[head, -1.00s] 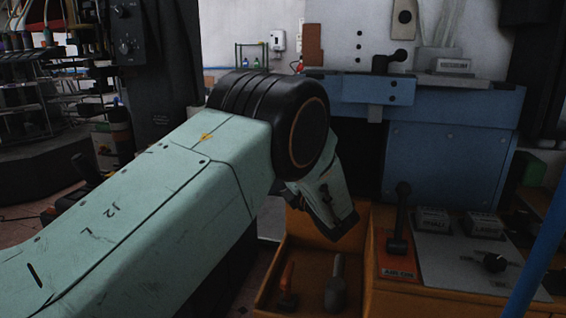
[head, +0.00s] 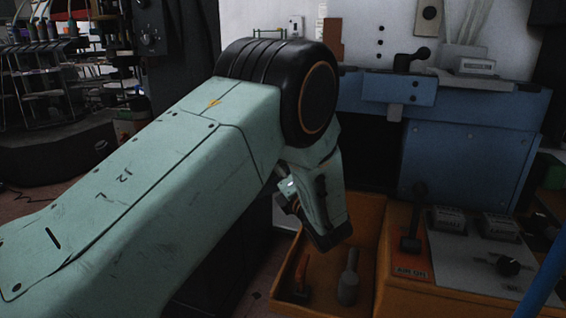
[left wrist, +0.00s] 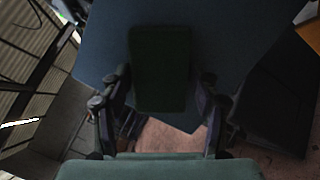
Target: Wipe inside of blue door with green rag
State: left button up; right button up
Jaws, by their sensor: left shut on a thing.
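The green rag (left wrist: 160,68) shows in the left wrist view as a dark green, rounded rectangular pad. My left gripper (left wrist: 160,92) is shut on it, with one finger at each side. A large dark blue panel (left wrist: 235,35), apparently the blue door, lies behind the rag. The rag overlaps it in the picture; whether they touch I cannot tell. In the head view my left arm reaches in from the left, but its fingers and the rag are hidden or too dark to make out. My right gripper is not in view.
A blue machine (head: 465,165) with a lever on top stands at the right. In front of it are an orange tray (head: 372,225) holding tools and a control panel (head: 470,262) with an upright lever. A blue bar (head: 545,265) crosses the lower right.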

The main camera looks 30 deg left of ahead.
pick_arm(q)
jog(key=shift+s+a, duration=0.25)
jog(key=shift+s, duration=0.35)
jog(key=s+d+p, duration=0.2)
jog(key=d, duration=0.3)
jog(key=shift+d, duration=0.4)
jog(key=shift+w, duration=0.1)
jog(key=v, duration=0.3)
jog(key=shift+w+d+r+p, duration=0.1)
jog(key=shift+w+r+p, duration=0.05)
jog(key=shift+w+p, duration=0.15)
